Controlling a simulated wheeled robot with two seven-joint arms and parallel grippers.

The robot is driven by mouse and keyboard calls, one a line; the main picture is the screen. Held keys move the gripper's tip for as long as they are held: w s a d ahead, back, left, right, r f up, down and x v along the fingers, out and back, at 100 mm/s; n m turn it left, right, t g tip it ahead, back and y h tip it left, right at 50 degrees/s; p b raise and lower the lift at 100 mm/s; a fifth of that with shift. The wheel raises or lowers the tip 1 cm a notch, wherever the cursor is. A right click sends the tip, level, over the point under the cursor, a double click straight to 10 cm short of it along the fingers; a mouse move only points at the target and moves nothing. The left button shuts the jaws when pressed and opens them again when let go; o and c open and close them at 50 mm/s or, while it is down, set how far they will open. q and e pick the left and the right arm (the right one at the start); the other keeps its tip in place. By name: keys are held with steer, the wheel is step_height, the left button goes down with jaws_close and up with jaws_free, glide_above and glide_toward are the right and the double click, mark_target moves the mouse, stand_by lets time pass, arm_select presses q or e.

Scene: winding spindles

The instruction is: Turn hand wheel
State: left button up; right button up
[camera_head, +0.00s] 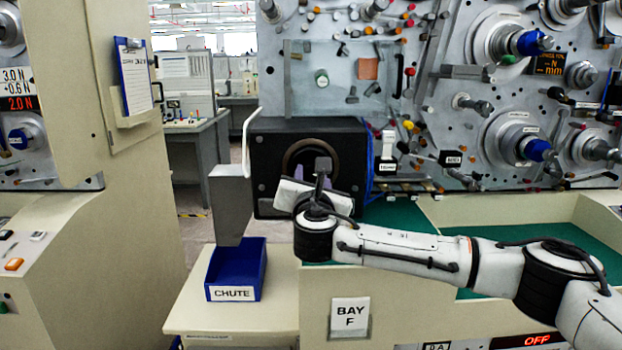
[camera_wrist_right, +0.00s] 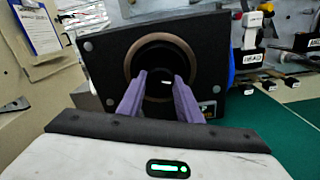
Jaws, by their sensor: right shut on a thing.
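The hand wheel (camera_head: 310,148) looks like a copper-brown ring on the front of a black box (camera_head: 265,150). It also shows in the right wrist view (camera_wrist_right: 161,40), with a dark middle. My right gripper (camera_wrist_right: 164,80) has purple fingers and is at the lower middle of the wheel, with a fingertip on each side of its dark centre. It is shut on a part of the wheel, too dark to make out. In the head view my right wrist covers the lower wheel and most of the fingers. My left gripper is not in view.
A blue bin (camera_head: 237,270) labelled CHUTE stands under a grey chute (camera_head: 229,200), left of the black box. A machine panel (camera_head: 440,60) with spindles and knobs rises behind. A green worktop (camera_head: 400,215) lies to the right. A beige cabinet (camera_head: 130,210) stands at left.

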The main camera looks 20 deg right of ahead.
steer(key=m, duration=0.1)
steer(key=m+b, duration=0.1)
steer(key=m, duration=0.1)
steer(key=m+b, duration=0.1)
steer(key=shift+a+f+m, duration=0.1)
steer(key=shift+f+m, duration=0.15)
steer(key=shift+m, duration=0.05)
steer(key=m+b, duration=0.1)
steer(key=m, duration=0.4)
steer(key=shift+r, duration=0.1)
steer(key=m+b, duration=0.1)
steer(key=m, duration=0.4)
steer(key=shift+r+m+b, duration=0.1)
steer(key=shift+m+b, duration=0.25)
steer(key=shift+m, duration=0.05)
steer(key=shift+r+m+b, duration=0.15)
steer(key=shift+m+b, duration=0.25)
steer(key=shift+m, duration=1.9)
steer(key=o, duration=1)
steer(key=shift+r, duration=0.1)
steer(key=shift+o, duration=0.2)
